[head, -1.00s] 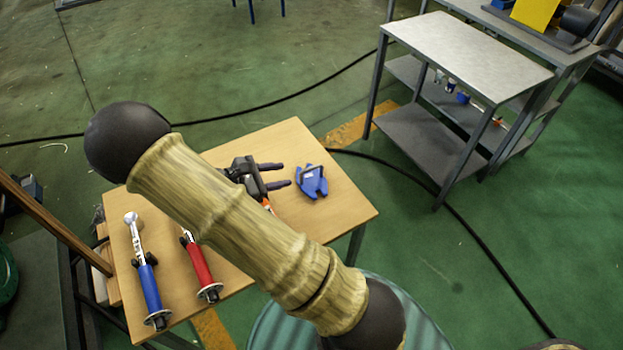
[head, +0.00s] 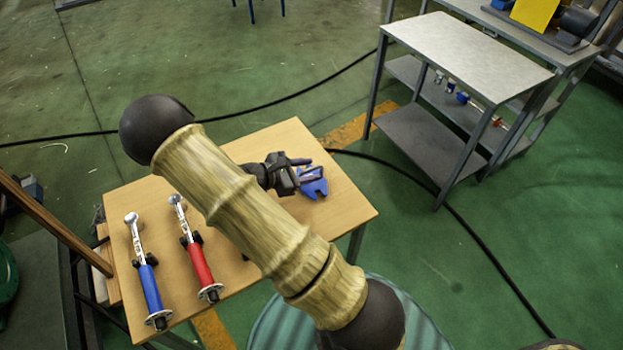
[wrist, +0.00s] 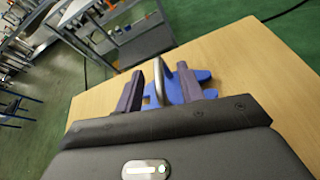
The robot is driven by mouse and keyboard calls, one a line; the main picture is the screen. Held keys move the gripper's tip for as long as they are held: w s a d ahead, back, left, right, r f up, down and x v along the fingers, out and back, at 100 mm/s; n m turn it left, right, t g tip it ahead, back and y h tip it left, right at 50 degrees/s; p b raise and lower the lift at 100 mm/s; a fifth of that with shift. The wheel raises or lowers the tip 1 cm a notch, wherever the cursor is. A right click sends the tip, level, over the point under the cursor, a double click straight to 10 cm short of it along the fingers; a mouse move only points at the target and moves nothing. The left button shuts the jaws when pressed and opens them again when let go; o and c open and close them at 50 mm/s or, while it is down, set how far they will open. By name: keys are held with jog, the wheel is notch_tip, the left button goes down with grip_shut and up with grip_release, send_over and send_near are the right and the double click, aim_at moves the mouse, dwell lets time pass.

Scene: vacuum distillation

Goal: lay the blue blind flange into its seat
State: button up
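The blue blind flange (head: 316,190) lies near the right corner of the wooden table. In the wrist view it is a flat blue piece (wrist: 203,76) with notched edges and a grey arched handle. My gripper (head: 306,169) reaches over it from the left. In the wrist view its two dark fingers (wrist: 160,86) stand apart, with the handle between or just beyond them. I cannot tell whether they touch it. I cannot make out the flange's seat for certain.
The wooden table (head: 238,270) also bears a blue-handled tool (head: 150,285) and a red-handled tool (head: 198,262) at its left. A grey metal table (head: 470,55) stands at the back right, with small fittings (head: 462,98) on a shelf behind. A black cable crosses the green floor.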

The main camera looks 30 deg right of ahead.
jog(key=shift+x, duration=0.95)
jog(key=shift+a, duration=0.1)
grip_shut()
